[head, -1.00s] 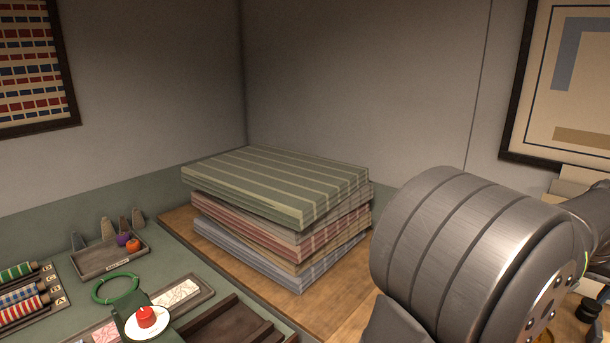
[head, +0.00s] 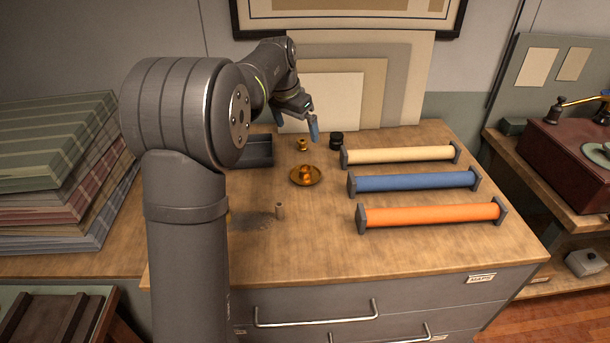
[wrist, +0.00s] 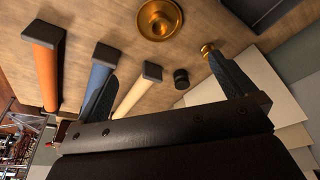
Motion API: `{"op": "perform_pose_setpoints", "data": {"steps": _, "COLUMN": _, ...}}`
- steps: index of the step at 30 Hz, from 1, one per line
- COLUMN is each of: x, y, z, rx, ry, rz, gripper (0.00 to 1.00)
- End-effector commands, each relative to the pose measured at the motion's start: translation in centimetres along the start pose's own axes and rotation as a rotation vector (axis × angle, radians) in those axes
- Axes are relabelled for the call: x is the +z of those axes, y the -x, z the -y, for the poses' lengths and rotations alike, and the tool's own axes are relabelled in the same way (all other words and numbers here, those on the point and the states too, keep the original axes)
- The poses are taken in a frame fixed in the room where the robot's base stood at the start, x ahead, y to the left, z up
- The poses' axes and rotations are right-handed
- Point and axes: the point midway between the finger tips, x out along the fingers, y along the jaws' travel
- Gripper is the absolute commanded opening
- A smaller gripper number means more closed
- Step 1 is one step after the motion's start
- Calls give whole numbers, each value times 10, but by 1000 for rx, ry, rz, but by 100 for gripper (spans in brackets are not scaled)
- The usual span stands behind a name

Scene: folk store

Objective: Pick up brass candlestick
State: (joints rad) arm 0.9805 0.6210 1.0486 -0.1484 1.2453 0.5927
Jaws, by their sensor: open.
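A brass piece with a round dish base and a raised middle (head: 306,176) stands on the wooden counter and looks like the candlestick. It shows at the top of the wrist view (wrist: 160,18). A smaller brass piece (head: 302,144) stands behind it; in the wrist view (wrist: 207,49) it appears by the tip of the right finger. My gripper (head: 298,122) is open and empty, above the back of the counter. In the wrist view its two fingers (wrist: 158,72) are wide apart, with the dish-based piece beyond them. I cannot tell whether a finger touches the smaller piece.
Cream (head: 400,155), blue (head: 415,181) and orange (head: 430,215) rolls lie to the right. A small black jar (head: 336,140) stands near the brass pieces. Boards (head: 405,85) lean behind.

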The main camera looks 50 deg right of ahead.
Motion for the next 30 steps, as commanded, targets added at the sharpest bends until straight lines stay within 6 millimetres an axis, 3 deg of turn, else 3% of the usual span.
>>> {"op": "perform_pose_setpoints", "data": {"steps": 5, "x": 0, "y": -15, "z": 2, "rx": 13, "ry": -31, "rz": 0, "gripper": 100}}
{"op": "perform_pose_setpoints", "data": {"steps": 18, "x": 0, "y": -105, "z": 1, "rx": 11, "ry": -28, "rz": 1, "gripper": 100}}
{"op": "perform_pose_setpoints", "data": {"steps": 30, "x": 3, "y": -136, "z": 0, "rx": 11, "ry": -28, "rz": 1, "gripper": 100}}
